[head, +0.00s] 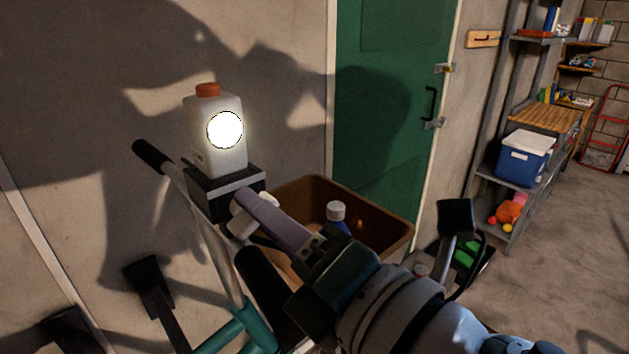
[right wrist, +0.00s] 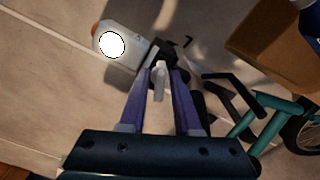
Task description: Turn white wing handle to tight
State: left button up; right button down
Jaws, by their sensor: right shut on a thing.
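The white wing handle (head: 242,222) sits below the black clamp (head: 225,185) that carries a white lamp (head: 203,160) with an orange cap and a bright round face. In the right wrist view the wing handle (right wrist: 160,82) shows as a narrow white piece between my purple fingers. My right gripper (head: 252,206) is shut on it, and the near finger hides part of it in the head view. The fingers also show in the right wrist view (right wrist: 161,85). My left gripper is not in view.
The lamp stands at a bicycle's handlebar (head: 218,248) with a teal frame (head: 245,330), close to the wall. A brown bin (head: 385,225) with a white-capped bottle (head: 337,212) is just behind my right gripper. A green door (head: 395,100) and shelves lie beyond; the floor at right is open.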

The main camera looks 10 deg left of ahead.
jog(key=m, duration=0.4)
jog(key=shift+f+m+p, duration=0.1)
jog(key=shift+m+p, duration=0.25)
jog(key=shift+m, duration=0.05)
dwell(0.4)
jog(key=c, duration=0.9)
grip_release()
jog(key=b+v, duration=0.1)
jog(key=v, duration=0.9)
